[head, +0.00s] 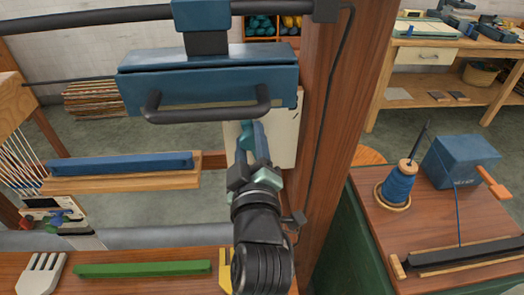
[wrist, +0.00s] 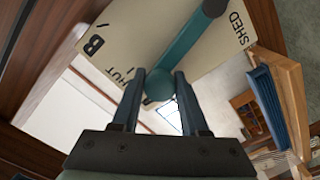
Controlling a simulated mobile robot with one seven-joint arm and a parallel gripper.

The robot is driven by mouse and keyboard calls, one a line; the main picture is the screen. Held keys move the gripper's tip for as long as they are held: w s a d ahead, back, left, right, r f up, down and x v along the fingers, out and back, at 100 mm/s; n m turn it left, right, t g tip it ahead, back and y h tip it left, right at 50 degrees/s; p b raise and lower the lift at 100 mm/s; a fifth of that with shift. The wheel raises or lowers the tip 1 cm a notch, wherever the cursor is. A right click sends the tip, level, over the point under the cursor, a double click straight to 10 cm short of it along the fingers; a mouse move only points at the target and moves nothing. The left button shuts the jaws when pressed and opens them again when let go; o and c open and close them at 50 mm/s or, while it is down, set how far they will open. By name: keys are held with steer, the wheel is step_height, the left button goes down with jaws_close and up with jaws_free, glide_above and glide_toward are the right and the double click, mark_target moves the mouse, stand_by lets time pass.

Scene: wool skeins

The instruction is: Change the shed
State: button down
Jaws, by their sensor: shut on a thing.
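A teal lever (wrist: 190,42) with a round teal knob (wrist: 160,84) runs across a cream plate (wrist: 125,28) in the wrist view. The plate bears the words "SHED" and, partly hidden, what looks like "SHUT", plus a "B". The lever's pivot is at the upper edge, and its knob lies near the partly hidden word. My gripper (wrist: 160,76) is shut on the knob, one finger on each side. In the head view the plate (head: 287,140) hangs behind the loom's upper beam, and my gripper (head: 246,152) reaches up to it, hiding much of the lever.
A blue beam with a dark handle (head: 208,90) is just above my gripper. A wooden post (head: 345,100) stands close on the right. Left are a blue bar (head: 120,164) and a green bar (head: 145,269). A blue thread spool (head: 398,186) stands on the right table.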

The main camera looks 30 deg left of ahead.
steer(key=shift+s+a+f+n+b, duration=0.3)
steer(key=shift+a+n+b, duration=0.15)
steer(key=shift+n+b, duration=0.25)
steer(key=shift+s+a+f+n+b, duration=0.3)
steer(key=shift+a+n+b, duration=0.2)
steer(key=shift+n, duration=0.3)
steer(key=shift+c, duration=2.2)
jaws_free()
steer(key=shift+r, duration=0.1)
steer(key=shift+s, duration=0.1)
steer(key=p+v, duration=0.2)
steer(key=v, duration=1.1)
